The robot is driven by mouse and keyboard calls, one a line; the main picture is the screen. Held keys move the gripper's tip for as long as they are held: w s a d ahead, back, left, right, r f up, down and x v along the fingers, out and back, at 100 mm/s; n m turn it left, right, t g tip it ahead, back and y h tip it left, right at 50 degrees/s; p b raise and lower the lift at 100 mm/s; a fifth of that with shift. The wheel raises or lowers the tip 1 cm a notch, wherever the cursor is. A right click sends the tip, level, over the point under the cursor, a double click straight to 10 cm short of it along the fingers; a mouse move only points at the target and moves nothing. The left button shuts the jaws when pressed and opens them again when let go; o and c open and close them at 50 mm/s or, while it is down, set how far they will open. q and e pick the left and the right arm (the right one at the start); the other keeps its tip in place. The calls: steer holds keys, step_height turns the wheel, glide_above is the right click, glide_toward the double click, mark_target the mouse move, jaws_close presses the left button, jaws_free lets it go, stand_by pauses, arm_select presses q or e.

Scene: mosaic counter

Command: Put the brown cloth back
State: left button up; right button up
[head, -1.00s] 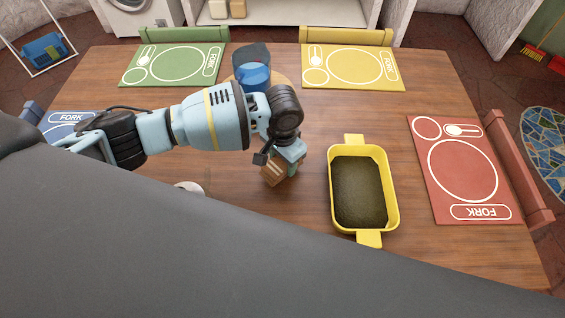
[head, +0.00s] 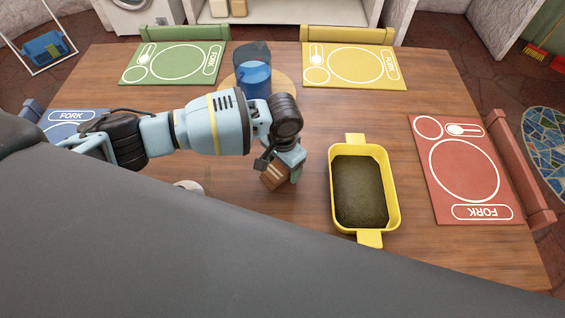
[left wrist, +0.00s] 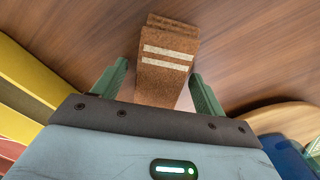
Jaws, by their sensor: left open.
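The brown cloth (head: 273,177) is a folded bundle with two pale stripes, near the middle of the wooden table in the head view. It also shows in the left wrist view (left wrist: 167,80), between the two green fingers. My left gripper (head: 285,172) is open around it, with one finger on either side. I cannot tell whether the fingers touch the cloth. Part of the cloth is hidden behind the gripper in the head view. My right gripper is not in view.
A yellow dish (head: 334,190) with a dark inside stands just right of the cloth. A blue jug (head: 253,78) on a round wooden board (head: 286,91) is behind. Green (head: 133,76), yellow (head: 396,76) and red (head: 425,205) placemats lie near the edges. A white round item (head: 188,186) is partly hidden.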

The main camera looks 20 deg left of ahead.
arm_select(q)
step_height(320, 180, up, 12)
steer(key=p, duration=0.1)
steer(key=shift+r+p, duration=0.15)
steer(key=shift+p, duration=0.15)
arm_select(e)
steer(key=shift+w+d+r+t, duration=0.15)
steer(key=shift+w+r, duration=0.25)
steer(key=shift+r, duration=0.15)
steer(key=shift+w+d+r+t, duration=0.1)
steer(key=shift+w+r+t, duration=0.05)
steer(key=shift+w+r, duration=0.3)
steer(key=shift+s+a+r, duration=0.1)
arm_select(q)
steer(key=shift+s, duration=0.15)
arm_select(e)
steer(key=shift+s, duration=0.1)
